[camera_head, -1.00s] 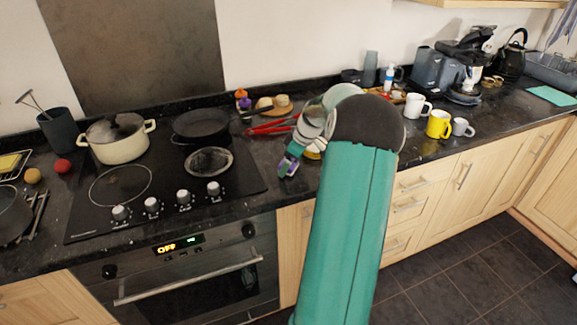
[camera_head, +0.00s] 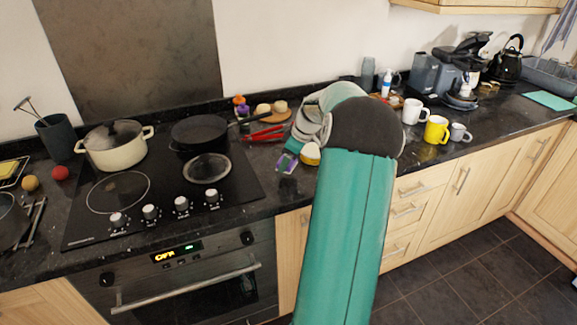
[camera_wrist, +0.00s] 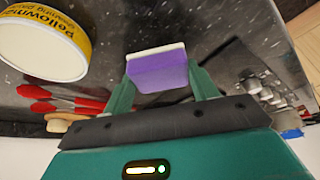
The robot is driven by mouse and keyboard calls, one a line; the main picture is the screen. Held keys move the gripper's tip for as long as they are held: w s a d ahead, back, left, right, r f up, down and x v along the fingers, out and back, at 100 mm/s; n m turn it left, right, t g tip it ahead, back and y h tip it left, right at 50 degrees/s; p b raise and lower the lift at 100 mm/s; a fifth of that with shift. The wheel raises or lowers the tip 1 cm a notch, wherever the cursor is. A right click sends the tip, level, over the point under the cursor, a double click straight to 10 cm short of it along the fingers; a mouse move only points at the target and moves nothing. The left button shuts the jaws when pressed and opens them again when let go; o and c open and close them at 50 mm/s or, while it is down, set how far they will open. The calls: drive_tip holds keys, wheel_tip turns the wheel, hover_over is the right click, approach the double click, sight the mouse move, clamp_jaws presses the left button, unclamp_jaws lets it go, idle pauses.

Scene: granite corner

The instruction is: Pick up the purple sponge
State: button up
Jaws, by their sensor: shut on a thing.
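The purple sponge (camera_wrist: 158,72), with a pale layer along one edge, sits between the two green fingers of my gripper (camera_wrist: 161,84) in the wrist view. The fingers are shut on its two sides. In the head view the sponge (camera_head: 287,163) shows small, over the dark counter to the right of the hob. My arm hides most of the gripper there. I cannot tell whether the sponge touches the counter.
A round yellow-labelled tub (camera_wrist: 42,46) stands close to the sponge. Red-handled tools (camera_head: 264,133) lie behind, near the black pan (camera_head: 199,130). A yellow mug (camera_head: 436,130) and a white mug (camera_head: 413,111) stand to the right of my arm.

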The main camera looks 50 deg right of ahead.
drive_tip(key=s+a+r, duration=0.9)
drive_tip(key=a, duration=0.1)
drive_tip(key=shift+s+r, duration=0.2)
drive_tip(key=shift+s, duration=0.1)
drive_tip(key=o, duration=0.3)
drive_tip(key=shift+w, duration=0.1)
drive_tip(key=shift+c, duration=0.7)
